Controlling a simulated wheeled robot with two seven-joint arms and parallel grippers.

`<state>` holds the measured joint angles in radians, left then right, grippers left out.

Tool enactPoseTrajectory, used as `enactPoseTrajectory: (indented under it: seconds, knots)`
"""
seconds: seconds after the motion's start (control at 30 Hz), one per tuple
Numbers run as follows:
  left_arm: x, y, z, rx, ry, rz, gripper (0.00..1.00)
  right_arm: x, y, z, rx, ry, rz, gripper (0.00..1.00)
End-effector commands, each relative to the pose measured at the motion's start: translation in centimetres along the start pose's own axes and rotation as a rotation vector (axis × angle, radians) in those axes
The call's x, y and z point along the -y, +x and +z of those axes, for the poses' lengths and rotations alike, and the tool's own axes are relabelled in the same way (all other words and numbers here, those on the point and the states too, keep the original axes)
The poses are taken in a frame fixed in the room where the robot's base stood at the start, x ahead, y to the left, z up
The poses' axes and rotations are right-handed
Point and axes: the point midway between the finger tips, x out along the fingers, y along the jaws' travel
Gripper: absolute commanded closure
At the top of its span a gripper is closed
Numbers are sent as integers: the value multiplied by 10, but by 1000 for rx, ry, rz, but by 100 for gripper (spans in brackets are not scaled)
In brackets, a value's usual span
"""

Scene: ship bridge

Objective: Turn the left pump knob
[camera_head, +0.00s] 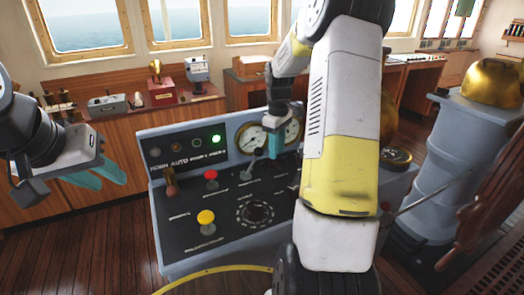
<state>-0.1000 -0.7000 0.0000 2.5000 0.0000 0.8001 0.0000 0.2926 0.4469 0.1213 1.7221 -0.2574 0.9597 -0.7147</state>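The grey control console (180,258) stands in the middle, with a black sloping panel. The panel carries a red knob (210,175), a yellow knob (206,217), a round black dial knob (258,212) and small dark levers (246,172). The labels are too small to tell which is the left pump knob. My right gripper (275,146) points down over the panel's upper part, in front of the gauges; whether its fingers touch a lever cannot be told. My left gripper (97,175) is open and empty, left of the console and apart from it.
My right arm covers the console's right part. A green lamp (216,140) is lit beside a round gauge (249,138). A wooden counter (120,140) with instruments runs behind. A grey pedestal with a brass top (493,84) stands at right. Floor at left is clear.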

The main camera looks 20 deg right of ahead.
Motion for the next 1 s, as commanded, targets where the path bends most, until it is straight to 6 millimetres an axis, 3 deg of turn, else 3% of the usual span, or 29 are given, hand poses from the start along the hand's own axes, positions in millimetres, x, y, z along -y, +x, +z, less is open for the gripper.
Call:
enactPoseTrajectory:
  seconds: [0.1,0.23,0.77,0.87,1.0]
  knots:
    - [0,0,0,0,0,0,66,-1,-19,0,-2,-1,3,66]
    - [0,0,0,0,0,0,66,0,-31,0,-1,-1,0,66]
    - [0,0,0,0,0,0,66,2,-37,0,-3,2,2,66]
    - [0,0,0,0,0,0,66,13,-51,0,-22,22,19,66]
    - [0,0,0,0,0,0,66,47,-90,7,-81,95,59,66]
